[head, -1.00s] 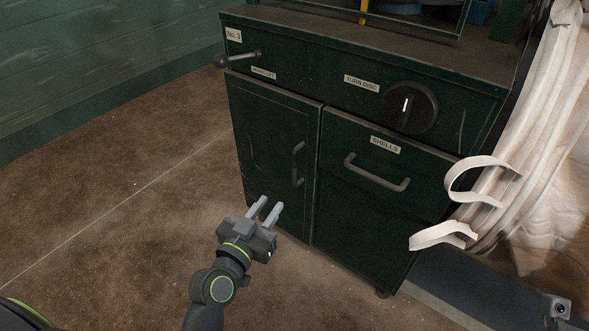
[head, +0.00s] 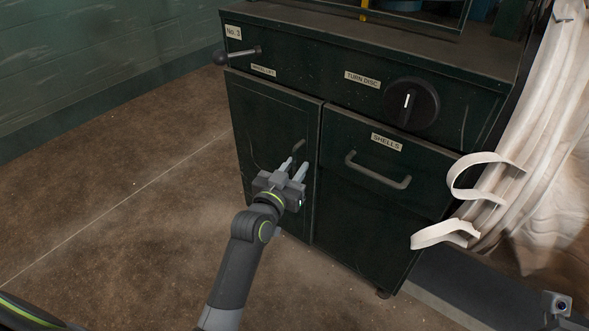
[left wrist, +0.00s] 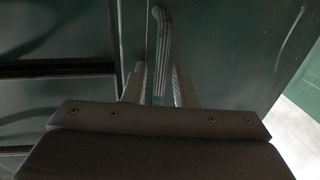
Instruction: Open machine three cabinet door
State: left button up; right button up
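The dark green machine cabinet, labelled No. 3, has a door (head: 262,125) on its left side, and the door is closed. The door's vertical handle (head: 299,147) is near its right edge, and its lower part is hidden behind my left gripper. My left gripper (head: 296,167) is open at the handle. In the left wrist view, the handle (left wrist: 161,45) runs down between the two spread fingers (left wrist: 158,84); I cannot tell whether they touch it. My right gripper is not in view.
Right of the door is a drawer front labelled SHELLS with a horizontal handle (head: 377,171). Above are a black turn knob (head: 411,103) and a lever (head: 238,54). A white bulk bag (head: 535,150) with loose straps hangs at the right. Floor left of the cabinet is clear.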

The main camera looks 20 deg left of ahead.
pick_arm(q)
grip_shut()
dwell(0.4)
